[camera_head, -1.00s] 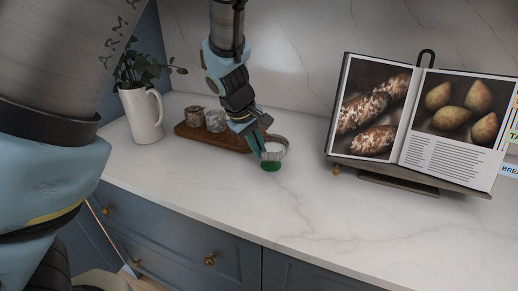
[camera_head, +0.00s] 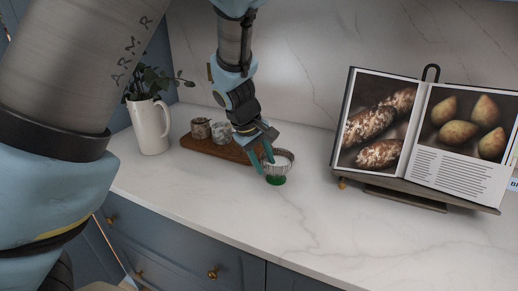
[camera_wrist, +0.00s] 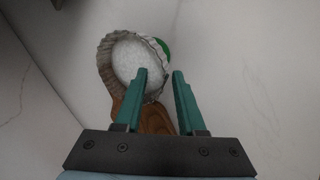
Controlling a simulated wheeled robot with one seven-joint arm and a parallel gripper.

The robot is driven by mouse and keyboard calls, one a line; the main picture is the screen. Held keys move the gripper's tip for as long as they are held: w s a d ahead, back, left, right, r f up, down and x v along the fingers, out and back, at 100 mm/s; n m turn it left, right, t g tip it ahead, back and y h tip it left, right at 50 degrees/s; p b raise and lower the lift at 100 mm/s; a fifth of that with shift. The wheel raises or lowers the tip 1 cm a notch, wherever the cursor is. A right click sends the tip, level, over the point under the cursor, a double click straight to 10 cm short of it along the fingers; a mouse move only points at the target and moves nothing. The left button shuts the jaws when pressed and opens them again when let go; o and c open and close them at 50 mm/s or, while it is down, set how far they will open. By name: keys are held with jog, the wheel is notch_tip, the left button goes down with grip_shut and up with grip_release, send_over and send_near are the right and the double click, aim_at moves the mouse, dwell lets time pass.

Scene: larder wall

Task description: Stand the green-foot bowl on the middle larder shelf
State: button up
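The green-foot bowl (camera_head: 284,160) stands upright on the white counter in the head view. It has a ribbed grey wall, a pale inside and a green foot (camera_head: 276,180). In the wrist view the bowl (camera_wrist: 108,62) is seen from above, its green foot (camera_wrist: 161,46) partly showing. My gripper (camera_head: 266,158) is at the bowl's left side. In the wrist view my gripper (camera_wrist: 160,73) has a clear gap between its fingers; the left finger overlaps the bowl's inside and the right one is just outside the rim. Contact cannot be told. The larder shelf is not in view.
A wooden board (camera_head: 222,150) with two small stone-like pots (camera_head: 201,128) lies behind and left of the bowl. A white jug (camera_head: 152,126) with leaves stands further left. An open cookbook (camera_head: 424,130) on a stand is at the right. The front counter is clear.

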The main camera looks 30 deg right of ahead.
jog(key=v, duration=1.2)
jog(key=w+a+f+y, duration=0.2)
jog(key=a, duration=1.5)
jog(key=w+a+f+m+t+y, duration=0.1)
jog(key=w+a+f, duration=0.1)
jog(key=a, duration=1.6)
jog(key=shift+w+f+y+p, duration=0.2)
jog(key=shift+f+y+p, duration=0.15)
jog(key=shift+y+p, duration=0.05)
jog(key=shift+o, duration=0.7)
jog(key=shift+s+a+m, duration=0.25)
jog(key=shift+a+m, duration=0.05)
jog(key=shift+a, duration=0.25)
jog(key=shift+w+f, duration=0.1)
